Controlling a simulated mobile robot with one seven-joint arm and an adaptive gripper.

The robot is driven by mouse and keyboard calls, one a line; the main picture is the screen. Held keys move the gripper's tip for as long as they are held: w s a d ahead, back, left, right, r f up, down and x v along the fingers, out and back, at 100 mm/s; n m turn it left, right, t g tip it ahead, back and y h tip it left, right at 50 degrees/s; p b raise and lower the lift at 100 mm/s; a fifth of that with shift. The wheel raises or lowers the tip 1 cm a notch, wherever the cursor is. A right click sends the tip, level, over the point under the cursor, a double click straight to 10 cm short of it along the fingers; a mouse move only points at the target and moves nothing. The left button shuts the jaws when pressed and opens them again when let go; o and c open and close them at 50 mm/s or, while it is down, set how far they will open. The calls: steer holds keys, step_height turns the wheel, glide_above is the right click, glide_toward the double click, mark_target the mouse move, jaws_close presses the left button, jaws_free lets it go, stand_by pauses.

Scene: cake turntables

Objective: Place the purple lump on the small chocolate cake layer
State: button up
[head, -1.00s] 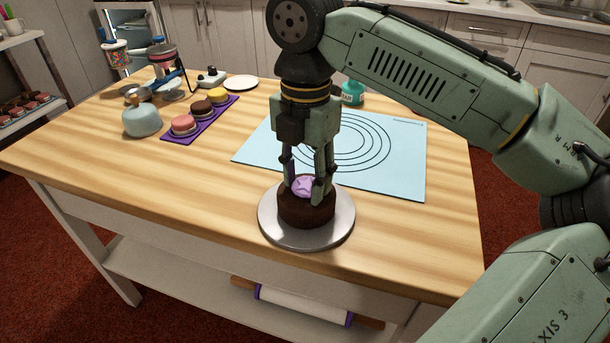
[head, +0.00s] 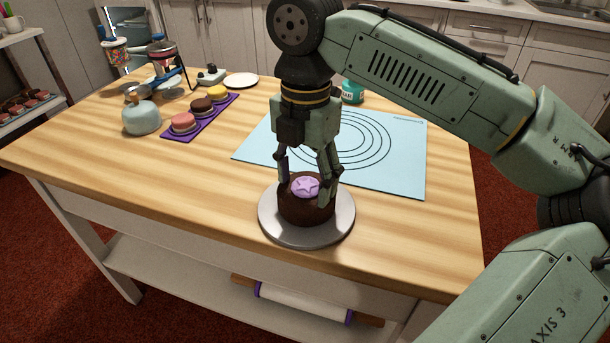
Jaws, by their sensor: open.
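The purple lump (head: 305,187) lies on top of the small chocolate cake layer (head: 306,212). It looks like a flat disc with a star-like mark on its upper face. The dark brown round layer sits on a silver turntable (head: 270,228) near the table's front edge. My gripper (head: 308,196) points down over the cake with its fingers spread, one on each side of the lump. The fingers look apart from the lump. The right finger hangs in front of the cake's right side, and whether it touches the cake I cannot tell.
A light blue mat (head: 395,178) with rings lies behind the turntable. A purple tray (head: 222,118) with small pink, brown and yellow cakes is at the left, beside a pale blue round pot (head: 142,119). The table's (head: 130,180) left front is clear.

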mark_target(305, 185)
step_height(305, 185, up, 12)
steer(key=p, duration=0.1)
steer(key=shift+r+p, duration=0.2)
steer(key=shift+p, duration=0.1)
stand_by(0.3)
